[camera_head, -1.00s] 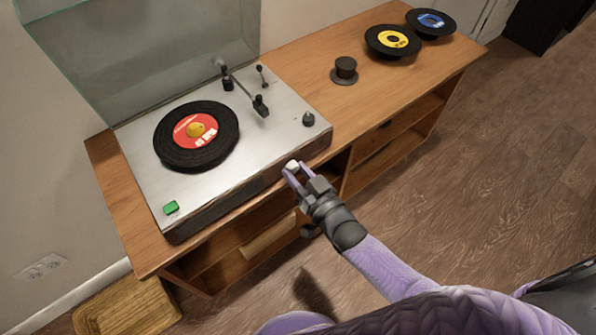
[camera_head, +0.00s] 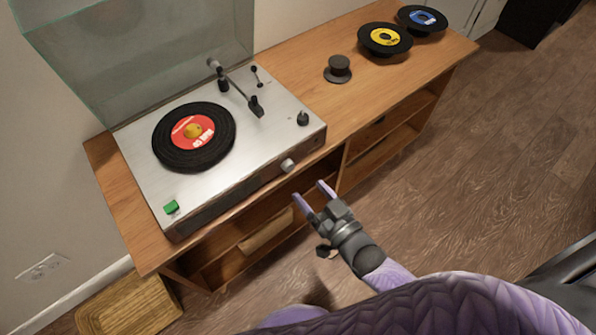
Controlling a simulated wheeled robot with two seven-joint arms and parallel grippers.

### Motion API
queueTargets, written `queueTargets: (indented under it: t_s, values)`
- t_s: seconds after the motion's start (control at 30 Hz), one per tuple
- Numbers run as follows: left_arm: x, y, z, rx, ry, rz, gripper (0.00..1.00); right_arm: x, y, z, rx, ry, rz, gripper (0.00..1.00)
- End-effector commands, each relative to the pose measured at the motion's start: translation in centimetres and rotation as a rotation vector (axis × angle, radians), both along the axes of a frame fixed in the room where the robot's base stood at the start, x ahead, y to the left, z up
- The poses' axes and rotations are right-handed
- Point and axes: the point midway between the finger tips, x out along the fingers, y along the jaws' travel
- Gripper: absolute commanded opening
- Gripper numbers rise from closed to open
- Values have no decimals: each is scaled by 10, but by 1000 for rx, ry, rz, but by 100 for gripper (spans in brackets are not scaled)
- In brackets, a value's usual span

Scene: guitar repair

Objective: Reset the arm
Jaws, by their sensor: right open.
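My right gripper (camera_head: 312,197) is open and empty in front of the cabinet, a little below and right of the turntable's front edge. Its two purple fingers point up and left, apart from the silver knob (camera_head: 288,165) on the front of the turntable (camera_head: 245,165). My purple right arm comes in from the bottom right. My left gripper does not show.
A red-labelled record (camera_head: 176,150) lies on the turntable under the raised lid (camera_head: 150,60). A green button (camera_head: 171,207) is at its front left. A dark stand (camera_head: 339,70), a yellow-labelled record (camera_head: 371,45) and a blue-labelled record (camera_head: 409,23) sit on the wooden cabinet (camera_head: 305,70). Open floor lies right.

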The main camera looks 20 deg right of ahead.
Motion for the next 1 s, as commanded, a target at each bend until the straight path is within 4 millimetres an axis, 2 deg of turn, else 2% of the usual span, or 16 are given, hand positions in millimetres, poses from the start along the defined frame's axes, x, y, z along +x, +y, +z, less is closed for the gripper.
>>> queueTargets:
  t_s: [0.1,0.2,0.67,0.77,0.83,0.87,0.9,0.97,1.0]
  values:
    - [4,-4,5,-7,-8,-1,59,-21,-6,1,0,1,0,75]
    - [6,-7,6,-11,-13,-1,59,-29,-9,1,0,0,0,75]
    - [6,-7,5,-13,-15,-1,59,-32,-10,-5,-7,17,-2,75]
    - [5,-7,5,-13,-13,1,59,-48,-17,-46,-89,179,-24,75]
    - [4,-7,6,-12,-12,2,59,-81,-29,-98,-199,405,-42,75]
    - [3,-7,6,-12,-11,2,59,-101,-34,-122,-249,519,-45,75]
    - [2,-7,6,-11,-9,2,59,-132,-42,-150,-315,667,-44,75]
    - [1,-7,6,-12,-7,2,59,-180,-51,-184,-404,878,-31,75]
    - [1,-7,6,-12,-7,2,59,-213,-57,-200,-453,1007,-15,75]
